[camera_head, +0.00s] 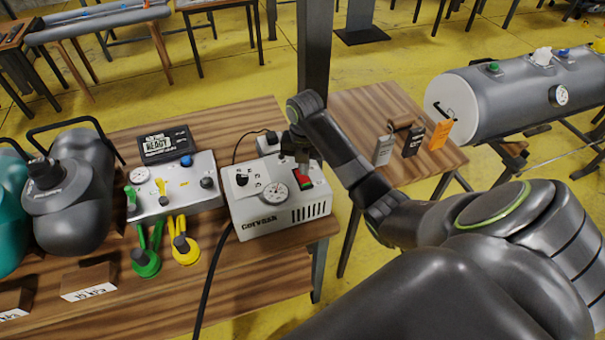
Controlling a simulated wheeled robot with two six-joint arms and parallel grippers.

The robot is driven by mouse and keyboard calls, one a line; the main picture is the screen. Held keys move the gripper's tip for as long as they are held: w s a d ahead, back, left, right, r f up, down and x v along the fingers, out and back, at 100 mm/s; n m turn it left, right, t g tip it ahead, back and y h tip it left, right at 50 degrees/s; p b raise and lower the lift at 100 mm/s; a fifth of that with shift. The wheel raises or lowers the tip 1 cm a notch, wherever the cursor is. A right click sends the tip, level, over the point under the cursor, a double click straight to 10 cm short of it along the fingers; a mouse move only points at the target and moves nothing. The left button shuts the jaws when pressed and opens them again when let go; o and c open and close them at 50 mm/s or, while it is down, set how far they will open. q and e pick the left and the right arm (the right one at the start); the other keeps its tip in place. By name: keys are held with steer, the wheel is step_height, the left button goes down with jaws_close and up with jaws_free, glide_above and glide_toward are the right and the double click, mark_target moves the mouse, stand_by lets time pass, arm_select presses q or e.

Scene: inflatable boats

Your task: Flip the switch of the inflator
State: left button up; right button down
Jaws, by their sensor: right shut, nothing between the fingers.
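The inflator (258,222) is a white box on the wooden table, with a round gauge (273,194), a black knob and side vents. Its rocker switch (305,182) shows red and green on the top right. My right gripper (302,164) is shut and empty, pointing down just above the switch's far end. I cannot tell whether the fingertips touch the switch. The left gripper is not in view.
Left of the inflator stands a grey control box (176,187) with coloured levers, and a black READY display (166,145) behind it. Dark and teal tanks stand further left. A black hose runs down the table's front.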

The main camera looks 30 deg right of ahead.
mark_target(304, 179)
steer(key=shift+s+f+b, duration=0.1)
steer(key=shift+f+b, duration=0.6)
steer(key=shift+f, duration=0.75)
stand_by(0.9)
steer(key=shift+r+p, duration=0.95)
steer(key=shift+p, duration=0.2)
step_height(304, 179, up, 5)
steer(key=p, duration=0.5)
steer(key=shift+r+p, duration=0.1)
steer(key=shift+p, duration=0.25)
